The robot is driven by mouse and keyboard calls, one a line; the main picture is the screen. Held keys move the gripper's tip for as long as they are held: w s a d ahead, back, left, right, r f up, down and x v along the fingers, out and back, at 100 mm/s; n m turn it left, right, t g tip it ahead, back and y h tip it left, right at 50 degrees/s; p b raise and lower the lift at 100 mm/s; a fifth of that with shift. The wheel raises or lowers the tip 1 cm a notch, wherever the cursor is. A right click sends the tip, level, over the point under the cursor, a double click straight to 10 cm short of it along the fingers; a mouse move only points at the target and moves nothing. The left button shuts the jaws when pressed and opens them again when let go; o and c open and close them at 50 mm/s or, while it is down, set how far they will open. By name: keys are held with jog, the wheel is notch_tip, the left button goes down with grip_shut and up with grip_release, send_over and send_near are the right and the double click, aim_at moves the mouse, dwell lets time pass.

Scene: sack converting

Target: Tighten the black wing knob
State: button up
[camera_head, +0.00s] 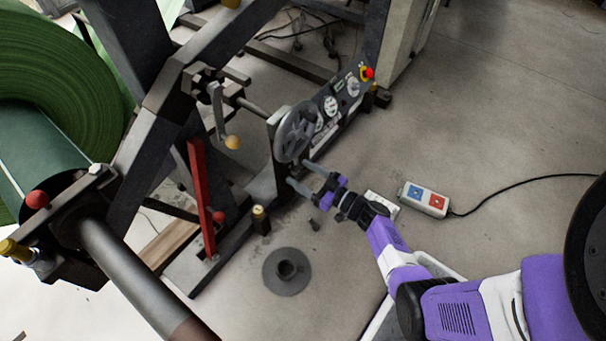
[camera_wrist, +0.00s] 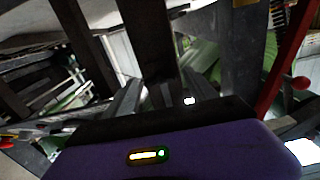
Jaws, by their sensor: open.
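I cannot clearly pick out the black wing knob in either view. It may be hidden or lost among the dark machine parts. My gripper (camera_head: 299,173) reaches in from the right in the head view. Its two fingers are apart, pointing at the dark upright post (camera_head: 278,165) just below the grey handwheel (camera_head: 295,132). No object shows clearly held between them.
A control panel (camera_head: 338,104) with a red button is behind the handwheel. A crank with an orange knob (camera_head: 232,142) and a red lever (camera_head: 201,198) stand left. A flanged disc (camera_head: 287,272) and a two-button box (camera_head: 424,199) lie on the floor, which is open to the right.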

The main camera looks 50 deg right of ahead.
jog(key=shift+c, duration=0.3)
jog(key=c, duration=1.3)
jog(key=shift+m, duration=0.3)
